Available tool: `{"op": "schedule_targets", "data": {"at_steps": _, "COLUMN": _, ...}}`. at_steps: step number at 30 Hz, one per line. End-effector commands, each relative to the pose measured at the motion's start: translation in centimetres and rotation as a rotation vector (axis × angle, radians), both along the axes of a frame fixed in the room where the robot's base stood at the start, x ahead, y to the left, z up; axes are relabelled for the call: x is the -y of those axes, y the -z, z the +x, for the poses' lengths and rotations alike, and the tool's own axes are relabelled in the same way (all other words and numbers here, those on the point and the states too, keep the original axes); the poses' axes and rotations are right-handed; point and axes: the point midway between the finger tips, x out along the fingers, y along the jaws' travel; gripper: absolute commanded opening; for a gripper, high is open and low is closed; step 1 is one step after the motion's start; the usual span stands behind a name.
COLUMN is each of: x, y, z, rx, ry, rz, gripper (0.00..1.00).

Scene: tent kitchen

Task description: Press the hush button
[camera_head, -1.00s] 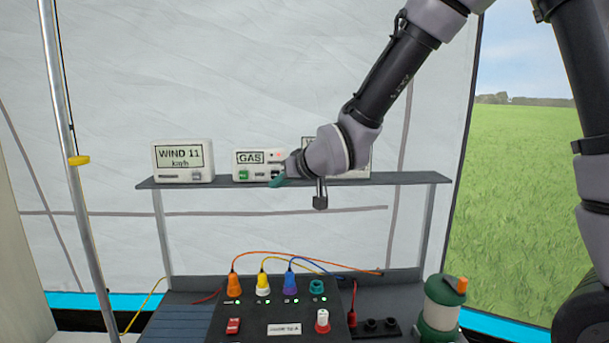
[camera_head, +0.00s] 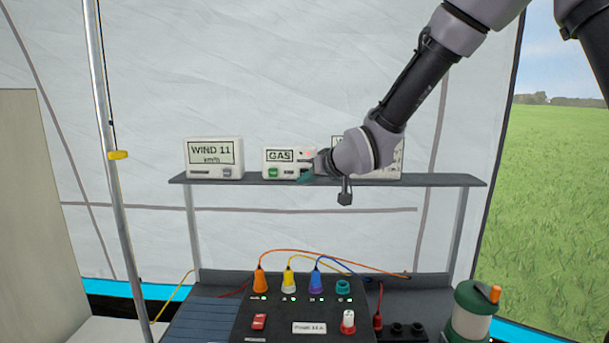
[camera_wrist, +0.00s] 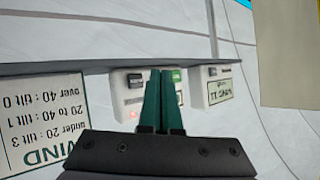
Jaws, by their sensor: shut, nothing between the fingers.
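The white gas alarm box (camera_head: 270,163) stands on the shelf. Its front has a GAS label, a green button (camera_head: 273,171) at the left, a dark button or slot beside it and a small red light at the upper right. Button lettering is too small to read, so I cannot tell which one is hush. My gripper (camera_head: 305,179) has green fingers and is shut and empty, at the box's lower right front. In the upside-down wrist view, the fingertips (camera_wrist: 164,72) cover the middle of the box front, between the green and dark buttons. Contact cannot be told.
A WIND 11 display (camera_head: 214,155) stands left on the shelf (camera_head: 440,180); a partly hidden WIND chart (camera_wrist: 40,120) stands right. Below are a panel (camera_head: 270,330) with coloured plugs and cables and a green lantern (camera_head: 470,310). A pole (camera_head: 120,190) rises at left.

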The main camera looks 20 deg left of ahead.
Motion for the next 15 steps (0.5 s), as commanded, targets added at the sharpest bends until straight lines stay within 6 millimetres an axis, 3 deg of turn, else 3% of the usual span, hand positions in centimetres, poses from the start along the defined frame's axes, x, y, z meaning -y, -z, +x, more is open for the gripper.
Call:
{"op": "schedule_targets", "data": {"at_steps": 6, "x": -0.6, "y": 0.0, "z": 2.6, "rx": 0.0, "ry": 0.002, "rz": 0.001, "gripper": 0.0}}
{"op": "schedule_targets", "data": {"at_steps": 15, "x": -0.9, "y": 0.0, "z": 3.7, "rx": -0.001, "ry": 0.0, "rz": 0.001, "gripper": 0.0}}
